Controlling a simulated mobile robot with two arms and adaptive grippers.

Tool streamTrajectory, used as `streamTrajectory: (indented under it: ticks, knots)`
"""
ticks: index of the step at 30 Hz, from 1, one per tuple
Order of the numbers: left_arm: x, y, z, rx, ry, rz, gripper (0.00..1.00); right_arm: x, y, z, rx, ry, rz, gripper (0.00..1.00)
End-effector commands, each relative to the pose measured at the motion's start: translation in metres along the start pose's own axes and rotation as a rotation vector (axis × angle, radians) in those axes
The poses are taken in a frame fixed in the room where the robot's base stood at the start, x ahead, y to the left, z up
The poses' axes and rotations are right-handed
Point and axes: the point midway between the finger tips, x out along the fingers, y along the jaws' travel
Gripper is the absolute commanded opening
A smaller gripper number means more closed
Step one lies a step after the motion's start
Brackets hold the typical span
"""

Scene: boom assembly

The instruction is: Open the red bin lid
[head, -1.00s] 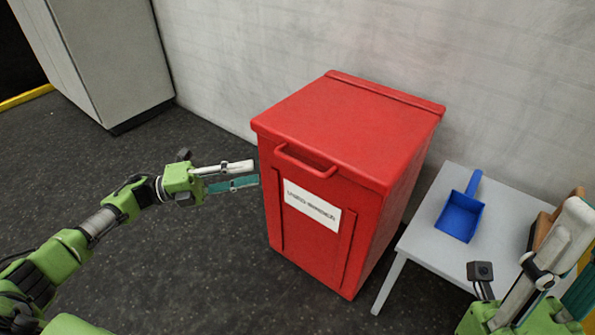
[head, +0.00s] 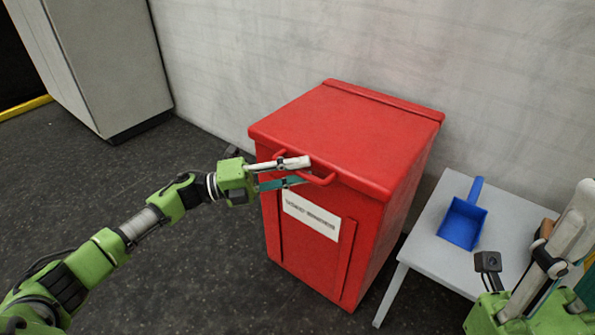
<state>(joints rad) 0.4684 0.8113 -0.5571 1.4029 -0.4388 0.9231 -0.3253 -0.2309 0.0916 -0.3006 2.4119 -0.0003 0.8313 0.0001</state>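The red bin (head: 310,248) stands on the dark floor against the wall, with a white label on its front. Its red lid (head: 350,130) is shut. A red handle (head: 322,180) sticks out from the lid's front edge. My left gripper (head: 305,171) is at the handle, its white finger above and its teal finger below, with a gap between them. The fingers overlap the handle in the picture; whether they touch it I cannot tell. My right gripper (head: 565,240) is at the lower right edge, partly cut off, away from the bin.
A small grey table (head: 425,245) stands right of the bin with a blue dustpan (head: 463,222) on it. A brown object (head: 541,232) there is mostly hidden behind my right gripper. A grey cabinet (head: 95,60) stands at the back left. The floor left of the bin is clear.

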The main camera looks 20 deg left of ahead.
Motion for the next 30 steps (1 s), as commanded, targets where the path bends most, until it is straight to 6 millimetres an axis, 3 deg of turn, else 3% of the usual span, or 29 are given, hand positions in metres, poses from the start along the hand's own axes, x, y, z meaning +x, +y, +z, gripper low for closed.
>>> streamTrajectory:
  ticks: [2,5,6,17,23,27,30]
  knots:
    - [0.0,0.0,0.0,0.0,0.0,0.0,0.28,0.0,0.0,0.0,0.0,0.001,0.001,0.29]
    - [0.0,0.0,0.0,0.0,0.0,0.0,0.02,0.001,0.0,0.0,0.0,0.001,0.002,0.29]
    - [0.0,0.0,0.0,0.0,0.0,0.0,0.0,0.001,0.0,0.0,0.0,0.002,0.002,0.29]
    - [0.0,-0.003,0.001,-0.003,-0.001,0.003,0.0,0.004,0.001,-0.002,-0.001,0.007,0.006,0.29]
    - [0.001,-0.01,0.002,-0.013,-0.002,0.012,0.0,0.007,0.002,-0.005,0.0,0.0,0.014,0.29]
    - [0.002,-0.017,0.004,-0.023,-0.002,0.023,0.0,-0.006,0.002,-0.002,0.006,-0.06,0.025,0.29]
    - [0.003,-0.023,0.005,-0.033,-0.002,0.033,0.0,-0.001,0.002,-0.004,0.007,-0.063,0.028,0.29]
